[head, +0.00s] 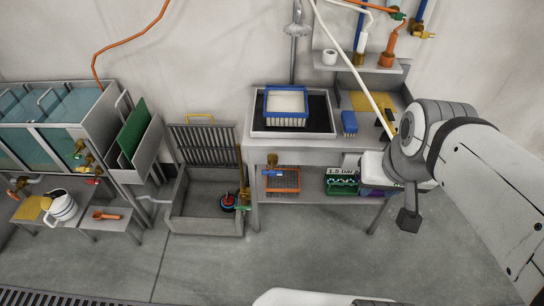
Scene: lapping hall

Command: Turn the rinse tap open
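Several small taps are in the head view, and I cannot tell for sure which is the rinse tap. A brass tap with a blue handle (272,170) hangs under the front of the sink bench. Green-handled (79,148) and red-handled (93,181) taps are on the left tank's side. Green (397,14) and yellow (424,35) handles show at top right. My gripper (408,215) is at the right, in front of the bench, apart from these taps. My wrist hides much of it; its opening is unclear.
The sink bench (345,152) holds a tray with a blue-rimmed basket (286,106) and a blue block (349,123). Crates sit below by a "1.5 bar" sign (342,171). A low table (122,223) holds a white jug (62,205). The floor in front is clear.

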